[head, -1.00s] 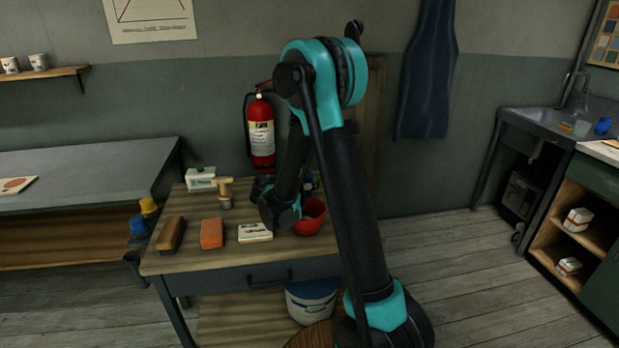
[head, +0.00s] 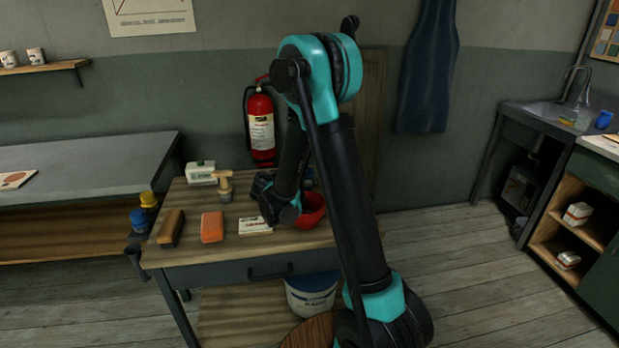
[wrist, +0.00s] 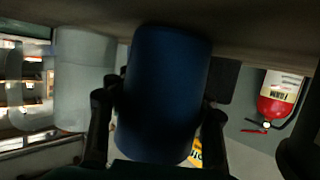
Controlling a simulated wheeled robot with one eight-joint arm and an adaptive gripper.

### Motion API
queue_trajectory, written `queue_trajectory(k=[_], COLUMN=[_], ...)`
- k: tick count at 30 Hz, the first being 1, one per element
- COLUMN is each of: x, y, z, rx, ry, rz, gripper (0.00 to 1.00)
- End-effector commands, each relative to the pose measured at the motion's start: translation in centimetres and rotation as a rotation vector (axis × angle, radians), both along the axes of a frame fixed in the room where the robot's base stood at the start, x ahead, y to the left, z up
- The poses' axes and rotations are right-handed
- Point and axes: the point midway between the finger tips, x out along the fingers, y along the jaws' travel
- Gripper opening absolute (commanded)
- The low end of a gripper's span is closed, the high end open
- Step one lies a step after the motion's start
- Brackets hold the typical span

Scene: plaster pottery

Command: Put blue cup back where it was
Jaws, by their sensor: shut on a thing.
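A dark blue cup (wrist: 166,75) fills the middle of the wrist view. My gripper (wrist: 160,108) is shut on it, with one black finger at each side. The wrist picture looks upside down, with a brown surface along its top where one end of the cup meets the edge; I cannot tell whether they touch. In the head view my arm hides most of the gripper and the held cup above the worktable (head: 215,262). Another blue vessel (head: 604,120) stands by the sink at the right.
A pale cylinder (wrist: 84,80) is close beside the held cup. The table bears a red bowl (head: 312,212), an orange block (head: 212,227), a brush (head: 171,228) and a white box (head: 200,172). A fire extinguisher (head: 261,128) hangs behind.

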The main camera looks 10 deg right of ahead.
Motion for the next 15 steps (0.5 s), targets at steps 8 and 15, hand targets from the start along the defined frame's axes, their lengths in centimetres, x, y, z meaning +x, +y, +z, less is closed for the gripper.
queue_trajectory(k=[8, 15], x=[-0.02, -0.02], y=[0.00, -0.01], z=[-0.23, -0.22], rx=[0.000, 0.000], ry=[0.000, 0.000], rz=[0.000, 0.000], gripper=[0.59, 0.75])
